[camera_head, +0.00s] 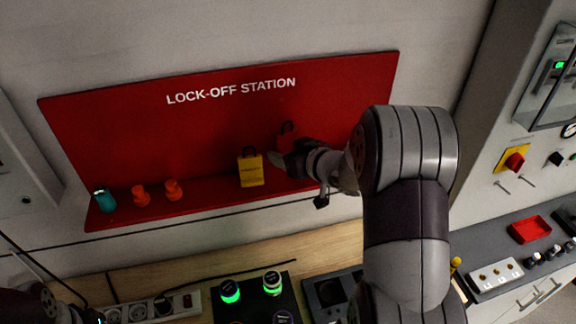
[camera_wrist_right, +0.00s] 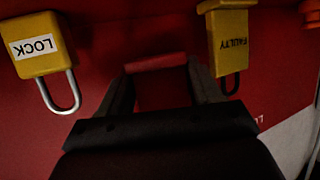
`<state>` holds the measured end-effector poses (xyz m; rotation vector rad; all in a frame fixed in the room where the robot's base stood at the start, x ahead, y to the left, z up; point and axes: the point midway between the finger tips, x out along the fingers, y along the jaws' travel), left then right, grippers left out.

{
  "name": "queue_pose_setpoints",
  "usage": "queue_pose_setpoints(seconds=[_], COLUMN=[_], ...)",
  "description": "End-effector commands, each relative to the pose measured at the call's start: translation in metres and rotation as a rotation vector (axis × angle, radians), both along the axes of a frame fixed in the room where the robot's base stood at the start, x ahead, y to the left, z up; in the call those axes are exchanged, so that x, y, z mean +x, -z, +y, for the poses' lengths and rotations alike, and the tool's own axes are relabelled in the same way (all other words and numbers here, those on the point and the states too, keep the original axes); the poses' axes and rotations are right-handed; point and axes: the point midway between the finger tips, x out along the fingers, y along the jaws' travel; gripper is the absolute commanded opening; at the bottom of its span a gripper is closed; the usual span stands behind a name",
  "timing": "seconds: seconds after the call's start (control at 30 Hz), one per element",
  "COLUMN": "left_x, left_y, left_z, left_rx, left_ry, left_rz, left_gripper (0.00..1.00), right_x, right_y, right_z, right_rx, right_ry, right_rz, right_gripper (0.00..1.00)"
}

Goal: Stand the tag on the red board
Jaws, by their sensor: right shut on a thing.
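A red tag (camera_head: 287,136) with a dark loop on top stands out faintly against the red board (camera_head: 180,130), which reads LOCK-OFF STATION. My right gripper (camera_head: 281,161) is shut on this tag, in front of the board and above its ledge. In the right wrist view the red tag (camera_wrist_right: 158,88) is upright between the two dark fingers (camera_wrist_right: 160,80). I cannot tell whether its base touches the ledge.
A yellow FAULTY tag (camera_head: 250,171) stands on the ledge just left of my gripper. A yellow padlock (camera_wrist_right: 38,45) is on the other side, hidden by my arm in the head view. Orange pieces (camera_head: 173,190) and a teal one (camera_head: 105,200) stand further left, with free ledge between.

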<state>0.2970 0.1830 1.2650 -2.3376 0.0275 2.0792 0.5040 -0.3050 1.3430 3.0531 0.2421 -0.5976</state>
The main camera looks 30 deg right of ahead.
Motion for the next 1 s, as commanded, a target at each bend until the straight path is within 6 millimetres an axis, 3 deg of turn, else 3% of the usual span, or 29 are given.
queue_pose_setpoints(seconds=[0.3,0.67,0.7,1.0], left_x=[0.0,0.0,0.0,0.0], left_y=[-0.007,-0.002,-0.003,-0.005], left_z=[0.0,0.0,0.0,0.0], left_rx=[0.0,0.0,0.0,0.0], left_ry=[0.0,0.0,0.0,0.0], left_rz=[0.0,0.0,0.0,0.0], left_gripper=[0.57,0.57,0.57,0.57], right_x=[0.0,0.0,0.0,0.0], right_y=[0.041,0.048,0.047,0.045], right_z=[0.0,0.0,0.0,0.0], right_rx=[0.002,0.0,0.0,0.0], right_ry=[0.001,0.001,0.001,0.001], right_rz=[0.0,-0.001,-0.001,-0.001], right_gripper=[0.32,0.32,0.73,0.74])
